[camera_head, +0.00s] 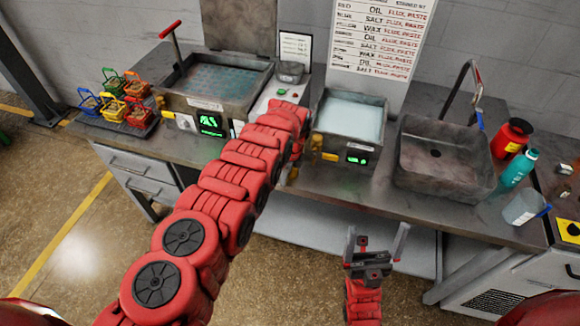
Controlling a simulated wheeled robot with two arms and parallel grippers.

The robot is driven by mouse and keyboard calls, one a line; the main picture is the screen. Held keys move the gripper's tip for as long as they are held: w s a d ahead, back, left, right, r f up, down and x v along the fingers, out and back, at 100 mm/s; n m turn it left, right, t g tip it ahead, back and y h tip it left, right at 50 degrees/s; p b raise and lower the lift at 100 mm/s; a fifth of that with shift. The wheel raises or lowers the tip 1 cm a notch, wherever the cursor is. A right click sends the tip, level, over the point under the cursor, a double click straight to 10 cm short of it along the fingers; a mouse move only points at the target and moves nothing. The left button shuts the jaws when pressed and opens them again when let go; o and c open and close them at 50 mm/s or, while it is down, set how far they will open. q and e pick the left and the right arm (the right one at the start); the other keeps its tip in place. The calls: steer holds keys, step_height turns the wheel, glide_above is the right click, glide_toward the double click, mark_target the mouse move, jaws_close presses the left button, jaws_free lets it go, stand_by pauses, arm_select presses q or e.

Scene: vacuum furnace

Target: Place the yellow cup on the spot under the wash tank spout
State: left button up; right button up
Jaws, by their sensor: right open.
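A small yellow open container with a handle (113,111) stands among similar coloured ones at the left end of the bench. It is the only yellow container I can make out. A tank of pale liquid (350,118) stands mid-bench, with a yellow fitting (331,156) low on its front. I cannot tell which tank is the wash tank or see a marked spot. My left arm reaches across the bench between the two tanks; its gripper is hidden. My right gripper (377,238) is open and empty, in front of the bench's front edge.
A tank with a raised lid (215,112) stands left of my left arm. A sink with a tap (440,170) is on the right, beside a red container (511,138), a teal bottle (518,168) and a clear beaker (520,208). Floor is clear at lower left.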

arm_select(q)
steer(key=shift+f, duration=0.25)
jaws_close()
